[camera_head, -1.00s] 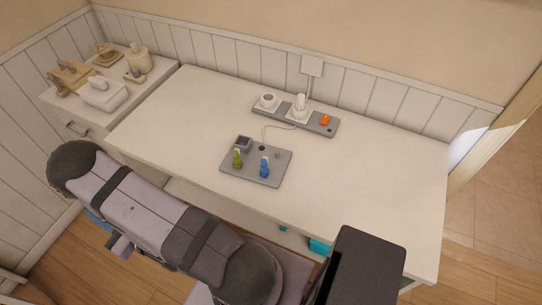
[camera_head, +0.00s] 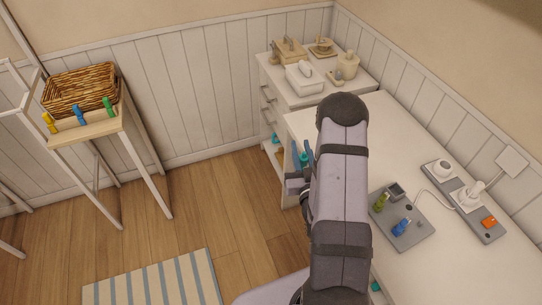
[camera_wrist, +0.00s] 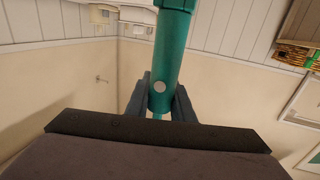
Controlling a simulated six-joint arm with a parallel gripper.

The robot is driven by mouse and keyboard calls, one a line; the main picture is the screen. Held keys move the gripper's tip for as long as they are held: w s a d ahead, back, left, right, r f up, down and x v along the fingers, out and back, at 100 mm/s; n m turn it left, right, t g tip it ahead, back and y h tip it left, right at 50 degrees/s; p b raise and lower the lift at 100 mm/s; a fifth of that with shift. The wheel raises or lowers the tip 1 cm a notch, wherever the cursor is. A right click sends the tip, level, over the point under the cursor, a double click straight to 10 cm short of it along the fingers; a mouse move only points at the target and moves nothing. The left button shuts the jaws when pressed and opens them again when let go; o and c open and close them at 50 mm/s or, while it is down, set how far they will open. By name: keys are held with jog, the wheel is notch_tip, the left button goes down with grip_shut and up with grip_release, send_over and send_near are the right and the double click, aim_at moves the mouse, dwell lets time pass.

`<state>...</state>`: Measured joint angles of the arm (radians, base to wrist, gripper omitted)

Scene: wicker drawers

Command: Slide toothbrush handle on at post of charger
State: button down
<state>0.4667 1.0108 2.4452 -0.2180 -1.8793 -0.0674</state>
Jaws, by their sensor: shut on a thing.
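My gripper (camera_head: 299,158) is shut on a teal toothbrush handle (camera_wrist: 171,62), a round tube with a pale round button. In the wrist view the handle stands between the dark blue fingers (camera_wrist: 160,100). In the head view only a little teal shows by the fingers, left of the white counter's edge and well away from the charger.
A grey power strip (camera_head: 480,222) with white plugs and an orange switch lies by the wall. A white drawer unit (camera_head: 292,97) stands behind my arm. A stand with a wicker basket (camera_head: 80,90) is at far left. The counter (camera_head: 455,280) near the plate is clear.

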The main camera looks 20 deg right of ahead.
jog(key=s+d+r+m+g+h+p, duration=0.1)
jog(key=s+d+r+m+h, duration=0.15)
jog(key=s+d, duration=0.45)
jog(key=s+d+r+m+g+h+p, duration=0.1)
jog(key=s+d+r+h+p, duration=0.2)
jog(key=d, duration=0.9)
jog(key=s+d+r+m+g+h, duration=0.1)
jog(key=s+d+g+h, duration=0.1)
jog(key=s+d, duration=0.3)
jog(key=s+d+r+m+g+h+p, duration=0.1)
jog(key=s+d, duration=0.4)
jog(key=s, duration=0.8)
jog(key=shift+s+r+m+g+h, duration=0.15)
jog(key=shift+r+m+g+h, duration=0.3)
jog(key=shift+m, duration=0.3)
jog(key=shift+f+b, duration=2.8)
jog(key=shift+f, duration=0.1)
jog(key=shift+f+b, duration=1.65)
jog(key=shift+b, duration=0.3)
jog(key=c, duration=1.5)
grip_release()
jog(key=shift+o, duration=0.2)
